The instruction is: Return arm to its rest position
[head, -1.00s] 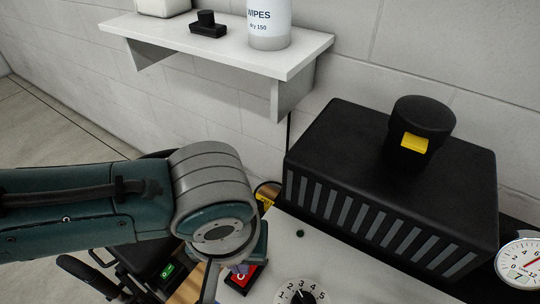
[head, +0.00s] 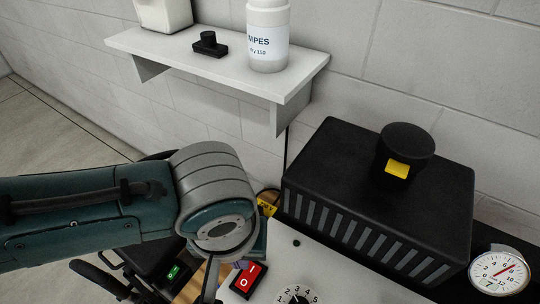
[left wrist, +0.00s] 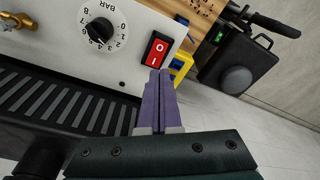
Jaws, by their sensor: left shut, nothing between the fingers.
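My left arm (head: 90,215) comes in from the left in the head view and bends down at a grey-banded wrist joint over the white machine panel. Its gripper is mostly hidden behind that joint there. In the left wrist view, the purple fingers of my left gripper (left wrist: 158,74) are together with nothing between them. Their tips appear just beside the lower edge of the red rocker switch (left wrist: 157,48); I cannot tell whether they touch it. The switch, marked I and O, also shows in the head view (head: 247,279). My right gripper is not in view.
A black ribbed box (head: 375,205) with a black, yellow-marked cylinder (head: 405,150) stands behind the panel. A numbered dial (head: 297,295) and gauge (head: 499,271) are nearby. A wall shelf (head: 215,65) holds a wipes bottle (head: 268,35). Floor shows at far left.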

